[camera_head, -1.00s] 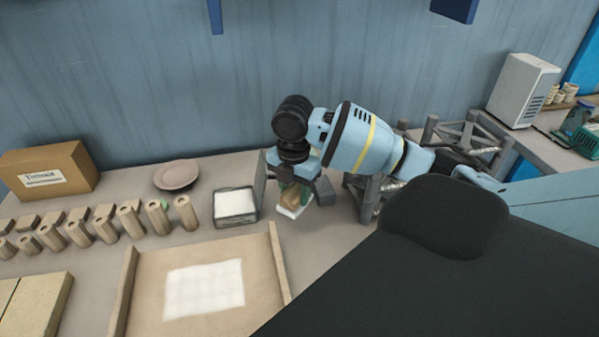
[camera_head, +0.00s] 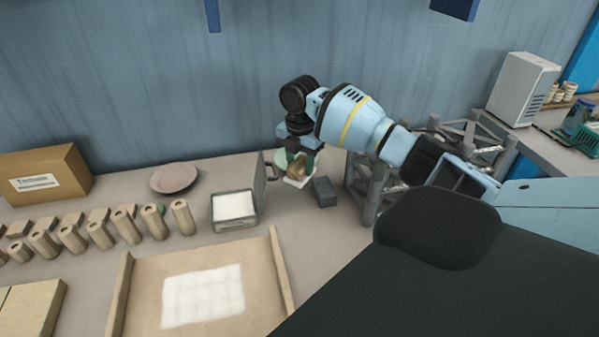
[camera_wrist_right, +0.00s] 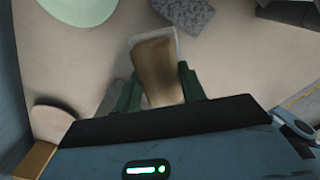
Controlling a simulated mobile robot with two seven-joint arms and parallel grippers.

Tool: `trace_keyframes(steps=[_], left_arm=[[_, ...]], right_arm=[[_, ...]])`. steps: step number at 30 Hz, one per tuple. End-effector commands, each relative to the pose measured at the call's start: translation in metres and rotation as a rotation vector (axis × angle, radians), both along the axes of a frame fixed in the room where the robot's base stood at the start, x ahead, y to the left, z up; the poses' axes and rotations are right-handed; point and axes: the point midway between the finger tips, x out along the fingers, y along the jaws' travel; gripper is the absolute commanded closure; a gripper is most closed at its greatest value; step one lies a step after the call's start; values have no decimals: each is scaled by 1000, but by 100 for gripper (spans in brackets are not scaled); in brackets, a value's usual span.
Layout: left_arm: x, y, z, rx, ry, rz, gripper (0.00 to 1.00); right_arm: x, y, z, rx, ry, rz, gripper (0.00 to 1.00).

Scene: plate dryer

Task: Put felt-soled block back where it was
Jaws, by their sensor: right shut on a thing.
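The felt-soled block (camera_head: 298,174) is brown with a pale, whitish sole. My right gripper (camera_head: 298,160) is shut on it, near the back of the bench. In the right wrist view the block (camera_wrist_right: 159,72) is between the two dark green fingers of the gripper (camera_wrist_right: 160,88), its pale edge towards the top. Whether the sole touches the bench is unclear. A dark grey rough block (camera_head: 323,191) lies just right of and nearer than the held block, apart from it; it also shows in the right wrist view (camera_wrist_right: 184,13). My left gripper is not in view.
An open metal tin (camera_head: 258,214) with a white pad stands left of the gripper. A pinkish plate (camera_head: 174,178), several wooden cylinders (camera_head: 183,217) and a carton (camera_head: 45,175) are further left. A wooden tray (camera_head: 143,300) is in front. A grey metal frame (camera_head: 372,190) stands close right.

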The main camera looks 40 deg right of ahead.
Motion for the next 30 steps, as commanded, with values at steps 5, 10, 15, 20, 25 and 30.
trace_keyframes(steps=[5, 10, 15, 20, 25, 30], left_arm=[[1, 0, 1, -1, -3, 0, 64], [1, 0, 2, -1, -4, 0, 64], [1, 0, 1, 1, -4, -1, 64], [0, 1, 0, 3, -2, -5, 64], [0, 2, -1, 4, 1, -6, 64], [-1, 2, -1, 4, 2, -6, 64]], right_arm=[[1, -1, -25, -1, 3, 0, 96], [1, -1, -36, -1, 0, 0, 96], [1, -1, -36, -1, 0, 1, 96], [1, -1, -40, -1, 0, 0, 96], [1, -1, -44, -1, 0, 0, 96], [1, -1, -48, -1, 0, 0, 96]])
